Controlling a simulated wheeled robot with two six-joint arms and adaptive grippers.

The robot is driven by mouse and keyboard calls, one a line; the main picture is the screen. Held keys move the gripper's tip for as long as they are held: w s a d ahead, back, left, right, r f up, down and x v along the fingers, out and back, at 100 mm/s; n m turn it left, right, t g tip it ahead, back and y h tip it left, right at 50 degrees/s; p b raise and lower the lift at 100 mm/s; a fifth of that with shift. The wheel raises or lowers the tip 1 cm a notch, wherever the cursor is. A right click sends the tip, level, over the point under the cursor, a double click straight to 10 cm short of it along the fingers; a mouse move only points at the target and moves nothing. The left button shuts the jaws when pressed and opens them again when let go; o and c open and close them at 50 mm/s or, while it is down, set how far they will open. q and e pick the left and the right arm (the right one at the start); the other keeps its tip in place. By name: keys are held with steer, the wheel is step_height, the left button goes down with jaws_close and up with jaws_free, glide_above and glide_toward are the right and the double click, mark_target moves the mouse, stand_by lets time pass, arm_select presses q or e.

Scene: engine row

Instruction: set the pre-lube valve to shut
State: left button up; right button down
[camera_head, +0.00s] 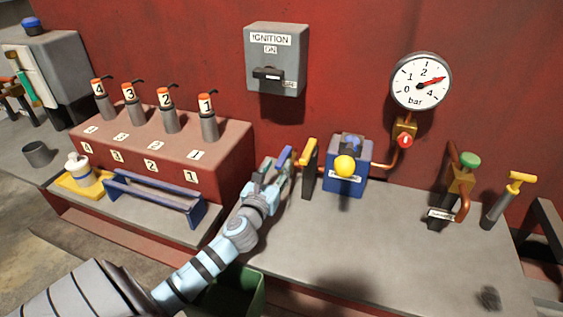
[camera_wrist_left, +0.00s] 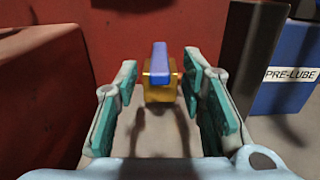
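A small brass valve (camera_wrist_left: 160,92) with a blue lever handle (camera_wrist_left: 160,58) is straight ahead in the left wrist view, in front of the red wall. The handle looks upright there. In the head view the blue handle (camera_head: 284,157) shows just beyond my left gripper (camera_head: 281,172). My left gripper, also in the wrist view (camera_wrist_left: 160,100), is open, one finger on each side of the valve, with gaps between. No label shows on this valve. A blue box (camera_head: 343,182) beside it reads PRE-LUBE in the wrist view (camera_wrist_left: 280,94). My right gripper is not in view.
A dark post with a yellow lever (camera_head: 308,152) stands between the valve and the blue box. A red block with numbered levers (camera_head: 160,145) is to the left. A gauge (camera_head: 421,81) and a green-knobbed valve (camera_head: 461,178) are to the right.

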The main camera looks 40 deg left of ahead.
mark_target(281, 160)
arm_select(q)
steer(key=x, duration=0.4)
steer(key=shift+w, duration=0.1)
steer(key=shift+c, duration=0.6)
jaws_close()
